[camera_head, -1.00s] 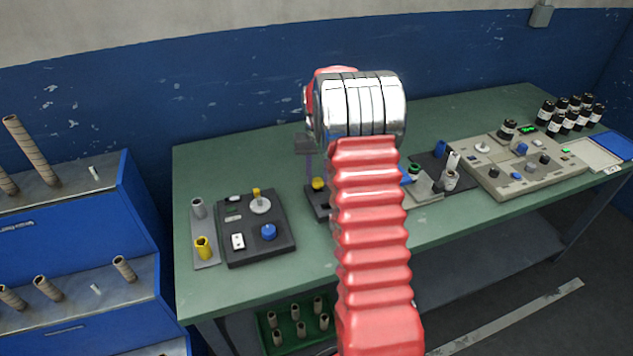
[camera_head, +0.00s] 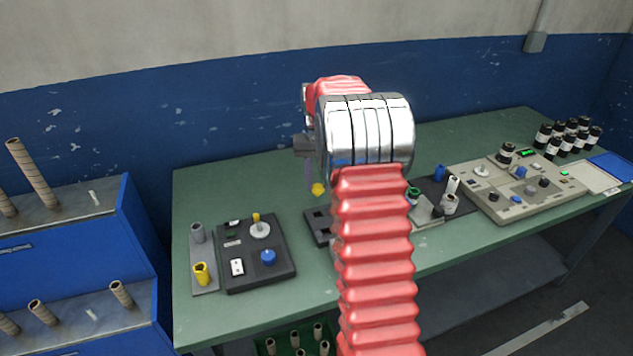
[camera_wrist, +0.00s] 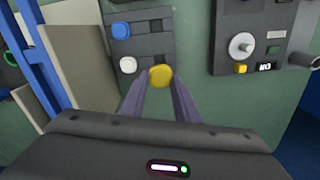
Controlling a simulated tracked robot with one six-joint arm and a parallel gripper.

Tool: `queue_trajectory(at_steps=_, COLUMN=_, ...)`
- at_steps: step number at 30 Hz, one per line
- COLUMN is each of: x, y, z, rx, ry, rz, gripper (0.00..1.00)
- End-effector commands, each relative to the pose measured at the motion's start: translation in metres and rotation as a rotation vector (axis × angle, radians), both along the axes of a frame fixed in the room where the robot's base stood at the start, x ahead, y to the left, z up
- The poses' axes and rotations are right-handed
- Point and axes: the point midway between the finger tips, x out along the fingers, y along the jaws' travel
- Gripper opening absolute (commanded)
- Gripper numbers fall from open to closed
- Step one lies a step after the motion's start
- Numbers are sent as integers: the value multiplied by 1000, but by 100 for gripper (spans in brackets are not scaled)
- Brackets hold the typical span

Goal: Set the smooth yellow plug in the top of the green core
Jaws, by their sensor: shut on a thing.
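My gripper (camera_wrist: 160,90) is shut on the smooth yellow plug (camera_wrist: 160,76), which sits between its fingertips in the wrist view. In the head view the yellow plug (camera_head: 318,189) hangs below my gripper (camera_head: 311,175), above a dark block with square recesses (camera_head: 318,222). A green-rimmed core (camera_head: 413,194) stands to the right, partly hidden behind my arm. A green ring (camera_wrist: 10,58), probably the same core, shows at the left edge of the wrist view.
In the wrist view, a blue plug (camera_wrist: 120,31) and a white plug (camera_wrist: 128,65) sit on the dark block. A black control panel (camera_head: 285,265) and yellow core (camera_head: 201,273) lie left. A beige panel (camera_head: 545,195) and dark bottles stand right. My arm hides the table's middle.

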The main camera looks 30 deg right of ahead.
Motion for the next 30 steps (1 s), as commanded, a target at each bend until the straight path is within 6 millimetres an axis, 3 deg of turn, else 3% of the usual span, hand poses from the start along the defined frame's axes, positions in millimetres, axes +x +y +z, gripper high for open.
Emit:
queue_trajectory(at_steps=6, x=1, y=5, z=-1, rx=0, ry=1, rz=9, gripper=8)
queue_trajectory(at_steps=11, x=6, y=34, z=-4, rx=0, ry=0, rz=57, gripper=8)
queue_trajectory(at_steps=20, x=9, y=149, z=-21, rx=1, ry=1, rz=253, gripper=8)
queue_trajectory(at_steps=27, x=-9, y=243, z=-36, rx=1, ry=1, rz=423, gripper=8)
queue_trajectory(at_steps=30, x=-18, y=270, z=-41, rx=1, ry=1, rz=474, gripper=8)
